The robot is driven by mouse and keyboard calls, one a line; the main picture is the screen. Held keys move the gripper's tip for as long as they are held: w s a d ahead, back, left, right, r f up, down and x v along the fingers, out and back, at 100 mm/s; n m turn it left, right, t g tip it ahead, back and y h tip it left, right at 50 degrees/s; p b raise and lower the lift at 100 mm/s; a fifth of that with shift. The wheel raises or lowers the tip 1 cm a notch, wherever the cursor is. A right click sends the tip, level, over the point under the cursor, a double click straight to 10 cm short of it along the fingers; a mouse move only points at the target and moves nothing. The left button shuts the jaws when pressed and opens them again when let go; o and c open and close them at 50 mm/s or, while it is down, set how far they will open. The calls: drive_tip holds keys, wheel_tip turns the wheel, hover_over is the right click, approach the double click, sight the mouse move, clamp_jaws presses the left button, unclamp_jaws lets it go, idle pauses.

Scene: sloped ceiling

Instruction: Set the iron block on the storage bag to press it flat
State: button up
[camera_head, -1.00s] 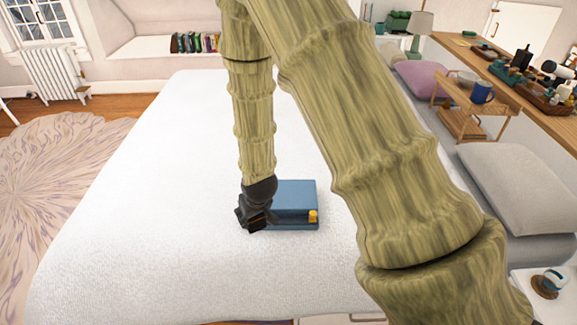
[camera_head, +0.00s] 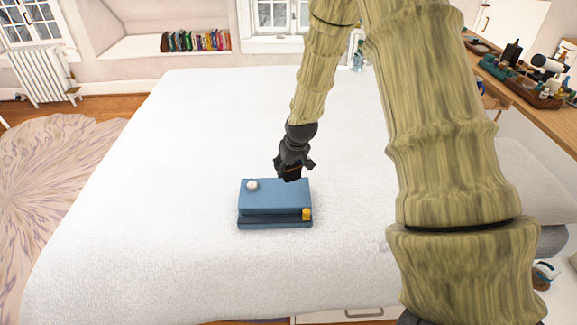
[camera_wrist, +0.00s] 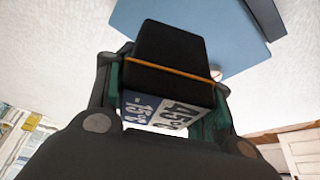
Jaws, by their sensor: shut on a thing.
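The blue storage bag (camera_head: 270,193) lies on the white bed, a box-like shape with a yellow piece at its front right and a small white round piece at its back left. My gripper (camera_head: 292,173) is just above and behind the bag's right part. It is shut on a dark block, the iron block (camera_wrist: 172,50), with an orange line and a white and blue printed label. In the wrist view the blue bag (camera_wrist: 185,18) shows beyond the block. I cannot tell whether the block touches the bag.
The bed (camera_head: 150,210) is clear around the bag. At the right stands a wooden counter (camera_head: 520,85) crowded with trays and bottles. Several books (camera_head: 195,41) sit in a wall niche. My arm covers much of the bed's right side.

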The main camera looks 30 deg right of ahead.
sight(294, 167)
wheel_tip(294, 167, down, 2)
drive_tip(key=shift+d+f+b, duration=0.15)
drive_tip(key=shift+b, duration=0.55)
drive_tip(key=shift+f+b, duration=1.6)
drive_tip(key=shift+f, duration=0.45)
drive_tip(key=shift+f, duration=0.55)
drive_tip(key=o, duration=1.7)
drive_tip(key=v, duration=1.2)
